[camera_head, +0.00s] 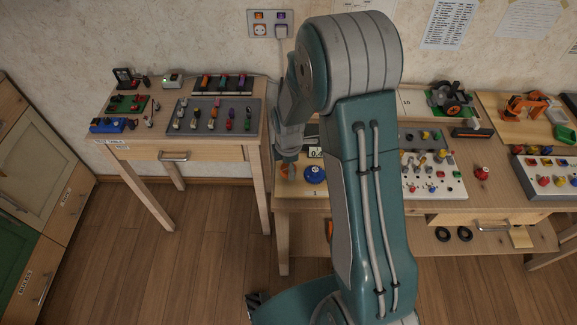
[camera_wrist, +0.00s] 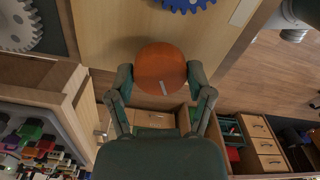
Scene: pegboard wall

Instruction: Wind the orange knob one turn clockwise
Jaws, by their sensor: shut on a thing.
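The orange knob (camera_wrist: 158,66) is round, with a short pale mark near its edge, and sits on a light wooden panel (camera_wrist: 105,35). My gripper (camera_wrist: 160,78) has one finger on each side of the knob in the wrist view, closed against it. In the head view, my gripper (camera_head: 288,160) points down at the left end of the right-hand bench. A bit of the knob (camera_head: 288,172) shows below it there. My arm hides part of the bench behind it.
A blue round piece (camera_head: 315,174) stands just right of the knob. A blue gear (camera_wrist: 182,3) and a grey gear (camera_wrist: 18,25) lie beyond it in the wrist view. A side table (camera_head: 150,150) with several small parts stands to the left, across a narrow gap.

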